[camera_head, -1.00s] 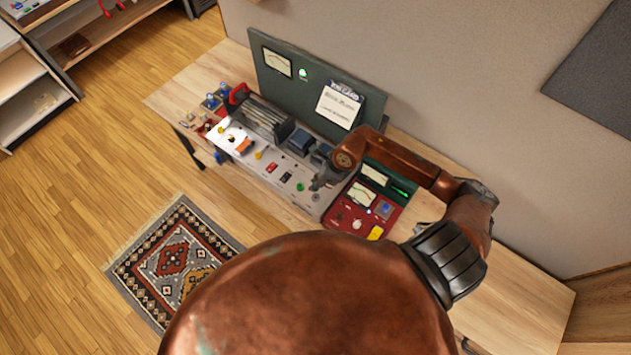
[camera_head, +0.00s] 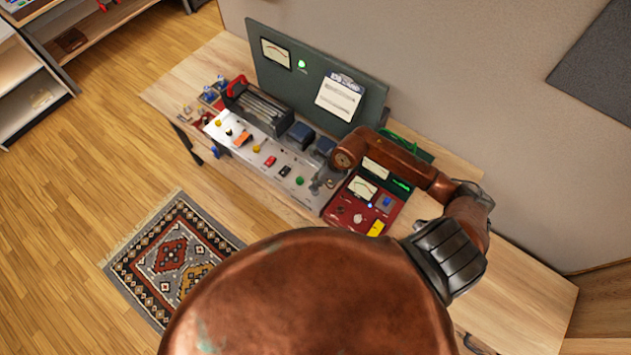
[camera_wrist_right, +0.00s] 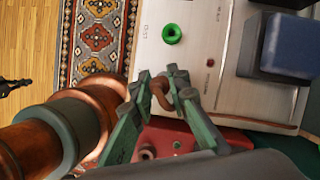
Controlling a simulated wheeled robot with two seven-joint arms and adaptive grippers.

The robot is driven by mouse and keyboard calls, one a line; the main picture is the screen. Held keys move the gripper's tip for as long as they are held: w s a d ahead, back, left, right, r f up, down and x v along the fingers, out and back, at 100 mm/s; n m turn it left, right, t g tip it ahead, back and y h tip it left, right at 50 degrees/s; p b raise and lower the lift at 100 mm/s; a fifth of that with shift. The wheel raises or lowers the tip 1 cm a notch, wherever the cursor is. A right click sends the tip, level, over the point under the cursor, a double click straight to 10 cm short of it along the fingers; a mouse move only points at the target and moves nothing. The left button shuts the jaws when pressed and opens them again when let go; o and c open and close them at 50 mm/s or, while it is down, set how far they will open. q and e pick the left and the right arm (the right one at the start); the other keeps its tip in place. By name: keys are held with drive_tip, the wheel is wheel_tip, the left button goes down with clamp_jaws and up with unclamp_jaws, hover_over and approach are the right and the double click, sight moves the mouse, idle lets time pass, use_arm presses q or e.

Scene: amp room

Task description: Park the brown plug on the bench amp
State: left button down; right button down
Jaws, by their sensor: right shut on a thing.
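The bench amp (camera_head: 288,158) is a long silver panel with a row of coloured plugs or knobs and dark parts behind them. My right gripper (camera_head: 318,187) is low over the amp's right end, beside the red unit. In the wrist view my right gripper (camera_wrist_right: 161,79) is shut on the brown plug (camera_wrist_right: 163,98), a curved brown piece between its fingers. The silver panel (camera_wrist_right: 185,62) lies just beyond the fingertips. I cannot tell whether the plug touches it. The plug is too small to make out in the head view. My left gripper is not in view.
A green ring-shaped piece (camera_wrist_right: 172,33) sits on the panel close to my fingertips. A blue block (camera_wrist_right: 290,45) stands to its right. A red metered unit (camera_head: 350,212) adjoins the amp's right end. A tall green panel (camera_head: 315,75) stands behind. The bench's right part (camera_head: 510,270) is clear.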

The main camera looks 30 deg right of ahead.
idle(1.2)
drive_tip(key=shift+f+b, duration=1.65)
drive_tip(key=shift+b, duration=0.05)
idle(0.7)
drive_tip(key=c, duration=1.8)
unclamp_jaws()
drive_tip(key=shift+o, duration=0.2)
drive_tip(key=shift+r, duration=0.1)
drive_tip(key=v, duration=1.1)
drive_tip(key=shift+r, duration=0.35)
